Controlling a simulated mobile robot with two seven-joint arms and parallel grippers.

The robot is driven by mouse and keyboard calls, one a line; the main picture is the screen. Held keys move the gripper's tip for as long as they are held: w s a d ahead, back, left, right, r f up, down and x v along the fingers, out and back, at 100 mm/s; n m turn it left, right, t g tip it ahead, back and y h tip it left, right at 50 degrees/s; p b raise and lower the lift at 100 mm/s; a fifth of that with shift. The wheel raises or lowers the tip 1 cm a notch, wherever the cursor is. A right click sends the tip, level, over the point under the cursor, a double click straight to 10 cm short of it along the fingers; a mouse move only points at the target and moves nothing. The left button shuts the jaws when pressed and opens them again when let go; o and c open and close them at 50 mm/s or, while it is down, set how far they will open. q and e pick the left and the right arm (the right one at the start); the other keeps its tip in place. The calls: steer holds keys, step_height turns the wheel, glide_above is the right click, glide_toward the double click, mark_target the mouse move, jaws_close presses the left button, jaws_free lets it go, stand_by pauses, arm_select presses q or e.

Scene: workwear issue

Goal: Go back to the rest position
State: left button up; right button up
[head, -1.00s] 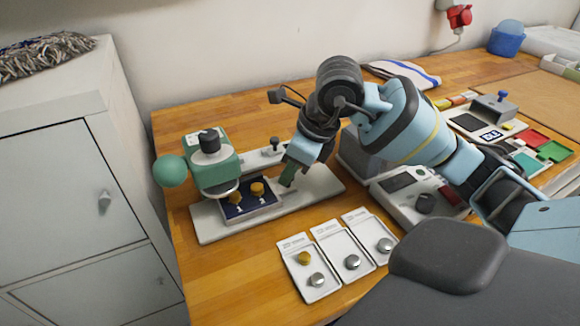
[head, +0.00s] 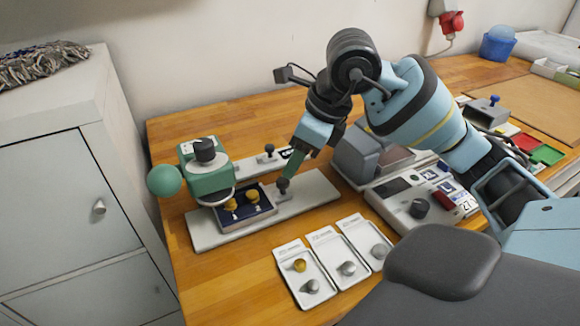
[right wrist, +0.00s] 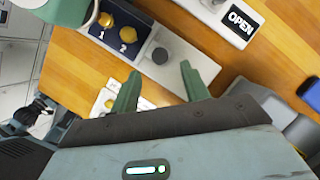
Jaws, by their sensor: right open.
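My right gripper (head: 290,168) is open and empty. The dark blue tray (head: 262,214) by the press holds two brass pieces, in places marked 1 and 2 in the right wrist view. My left gripper is in no view.
Three white trays (head: 347,250) with metal pieces lie at the front of the table. A grey device with a dark knob (head: 419,207) stands to the right. An OPEN sign (right wrist: 240,18) shows in the right wrist view. A grey cabinet (head: 70,190) borders the table on the left.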

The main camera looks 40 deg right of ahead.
steer(key=shift+v, duration=1.05)
steer(key=shift+r, duration=0.1)
